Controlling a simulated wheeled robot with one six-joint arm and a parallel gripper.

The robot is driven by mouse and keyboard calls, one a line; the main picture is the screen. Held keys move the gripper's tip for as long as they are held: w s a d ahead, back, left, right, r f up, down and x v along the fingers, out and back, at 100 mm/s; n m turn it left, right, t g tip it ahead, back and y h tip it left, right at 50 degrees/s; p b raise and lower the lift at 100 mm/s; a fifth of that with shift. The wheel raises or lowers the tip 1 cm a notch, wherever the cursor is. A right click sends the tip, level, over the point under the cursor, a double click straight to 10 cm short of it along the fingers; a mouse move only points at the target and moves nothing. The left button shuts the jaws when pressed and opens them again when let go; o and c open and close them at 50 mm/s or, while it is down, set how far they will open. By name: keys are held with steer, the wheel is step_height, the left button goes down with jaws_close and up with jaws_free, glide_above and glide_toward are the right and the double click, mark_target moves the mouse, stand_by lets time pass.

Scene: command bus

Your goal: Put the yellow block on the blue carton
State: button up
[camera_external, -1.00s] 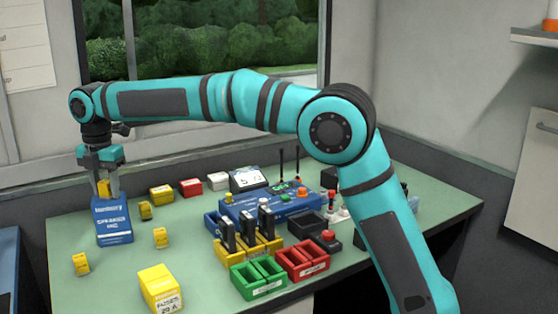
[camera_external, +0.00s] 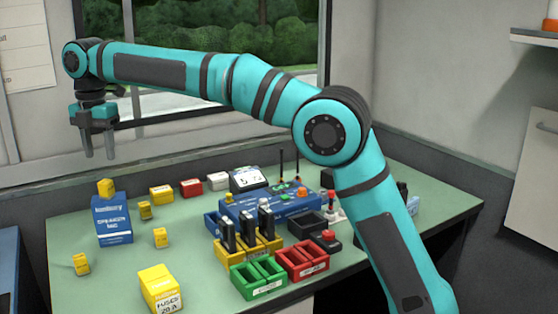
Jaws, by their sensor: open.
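The blue carton (camera_external: 112,222) stands upright at the left back of the green table. A small yellow block (camera_external: 106,187) rests on top of it. My gripper (camera_external: 98,155) is open and empty, its two fingers pointing down, above the block and apart from it. More small yellow blocks are on the table: one (camera_external: 145,211) just right of the carton, one (camera_external: 161,237) further forward, and one (camera_external: 81,263) at the front left.
A larger yellow carton (camera_external: 160,289) stands at the front. Yellow (camera_external: 161,192), red (camera_external: 190,185) and white (camera_external: 218,186) boxes line the back. A blue radio console (camera_external: 270,203), a yellow rack (camera_external: 235,252), green (camera_external: 258,277) and red (camera_external: 304,261) trays crowd the right.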

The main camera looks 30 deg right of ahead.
steer(key=shift+r, duration=1.1)
steer(key=s+d+r+m+t+y, duration=0.1)
steer(key=s+d+r+m+t, duration=0.25)
steer(key=d, duration=0.75)
steer(key=s+d+r+m+t+y, duration=0.15)
steer(key=d+r+m, duration=0.3)
steer(key=d, duration=0.55)
steer(key=s+d+r+m+t+y, duration=0.1)
steer(key=s+d+r+m+t, duration=0.3)
steer(key=d, duration=0.7)
steer(key=s+d+f+m+t+h, duration=0.1)
steer(key=s+d+f+m+t, duration=0.3)
steer(key=s+d+m, duration=0.3)
steer(key=s+d+f+m+t+h, duration=0.2)
steer(key=s+d+f+m+t, duration=0.2)
steer(key=s+d+m, duration=0.4)
steer(key=s+d, duration=0.5)
steer(key=s, duration=0.4)
